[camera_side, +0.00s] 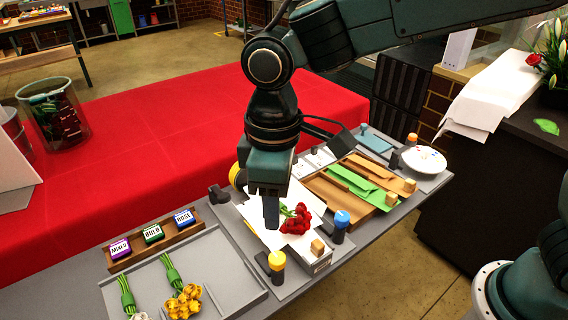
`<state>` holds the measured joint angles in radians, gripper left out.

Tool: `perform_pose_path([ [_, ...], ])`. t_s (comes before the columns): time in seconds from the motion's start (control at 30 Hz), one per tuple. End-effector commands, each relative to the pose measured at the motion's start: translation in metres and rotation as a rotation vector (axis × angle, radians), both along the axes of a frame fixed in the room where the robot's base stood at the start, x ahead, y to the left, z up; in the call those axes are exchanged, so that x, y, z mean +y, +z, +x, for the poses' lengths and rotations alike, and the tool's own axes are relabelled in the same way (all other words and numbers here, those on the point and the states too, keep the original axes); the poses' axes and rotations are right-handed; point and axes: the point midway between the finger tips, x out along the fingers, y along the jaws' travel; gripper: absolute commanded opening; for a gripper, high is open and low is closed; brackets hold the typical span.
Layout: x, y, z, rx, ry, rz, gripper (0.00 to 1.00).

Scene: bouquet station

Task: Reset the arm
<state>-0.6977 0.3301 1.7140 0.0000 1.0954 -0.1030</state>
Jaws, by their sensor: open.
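My gripper (271,212) points down over the middle of the grey work table, at the end of my dark green arm. The jaws are seen nearly edge-on, and nothing shows held between them. A bunch of red roses (296,220) with green stems lies on white paper (312,203) just right of the gripper tips. I cannot tell whether the tips touch the paper. Part of the paper is hidden behind the gripper.
A grey tray (223,255) holds yellow and white flower bunches. Label blocks stand on a wooden rack (158,246). Brown and green wraps (362,182) and a white bowl (424,160) lie right.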

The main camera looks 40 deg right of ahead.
Motion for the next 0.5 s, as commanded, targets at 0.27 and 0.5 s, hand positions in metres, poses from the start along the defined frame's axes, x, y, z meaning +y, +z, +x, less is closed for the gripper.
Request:
perform_pose_path([
  [0.27,-0.025,0.015,0.000,-0.024,-0.052,0.020,0.50],
  [0.5,-0.079,0.044,-0.007,-0.082,-0.166,0.061,0.50],
])
